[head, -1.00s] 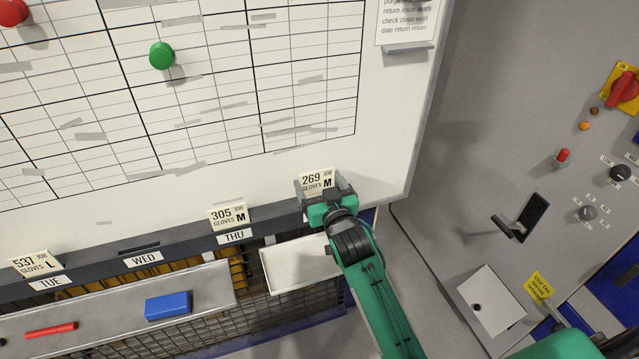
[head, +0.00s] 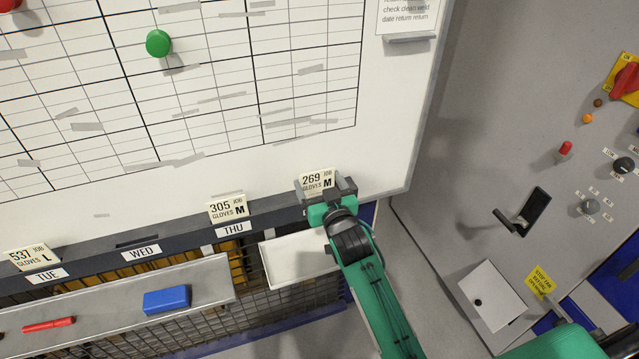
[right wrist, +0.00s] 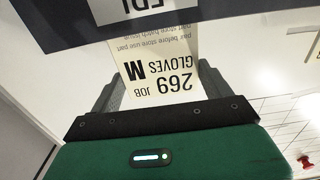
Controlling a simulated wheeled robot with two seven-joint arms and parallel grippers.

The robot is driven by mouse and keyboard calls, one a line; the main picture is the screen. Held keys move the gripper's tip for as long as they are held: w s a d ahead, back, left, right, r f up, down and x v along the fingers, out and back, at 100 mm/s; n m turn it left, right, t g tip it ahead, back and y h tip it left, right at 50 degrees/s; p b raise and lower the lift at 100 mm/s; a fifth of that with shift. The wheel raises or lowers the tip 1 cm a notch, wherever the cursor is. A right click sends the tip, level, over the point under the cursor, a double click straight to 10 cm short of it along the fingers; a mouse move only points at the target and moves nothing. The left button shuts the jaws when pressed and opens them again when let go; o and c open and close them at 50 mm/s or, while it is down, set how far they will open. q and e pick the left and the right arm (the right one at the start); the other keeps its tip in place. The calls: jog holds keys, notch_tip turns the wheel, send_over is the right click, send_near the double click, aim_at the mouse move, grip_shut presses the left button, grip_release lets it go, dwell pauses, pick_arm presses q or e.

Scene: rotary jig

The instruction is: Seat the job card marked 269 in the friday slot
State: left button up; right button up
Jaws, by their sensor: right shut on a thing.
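The job card marked 269 (head: 316,181), cream with "GLOVES M", is upright at the right end of the dark slot rail (head: 185,236). My right gripper (head: 331,192) is shut on it, and the card also shows between the fingers in the right wrist view (right wrist: 158,80). The friday label (right wrist: 145,5), partly cut off and upside down, is on the rail in line with the card in that view. My gripper hides that label in the head view. The card's lower end meets the rail; I cannot tell how deep it sits. My left gripper is out of view.
Card 305 (head: 227,207) stands at THU and card 537 (head: 34,256) at TUE; the WED slot (head: 138,238) is empty. A ledge below holds a blue block (head: 166,300) and a red marker (head: 49,325). A control panel (head: 560,130) stands to the right.

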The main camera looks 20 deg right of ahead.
jog(key=shift+f+b, duration=0.5)
jog(key=shift+f, duration=0.4)
jog(key=o, duration=0.9)
jog(key=shift+s+f, duration=0.1)
jog(key=shift+s, duration=0.15)
jog(key=s+b, duration=0.3)
jog(key=s, duration=1)
jog(key=shift+s+d, duration=0.15)
jog(key=shift+d, duration=0.1)
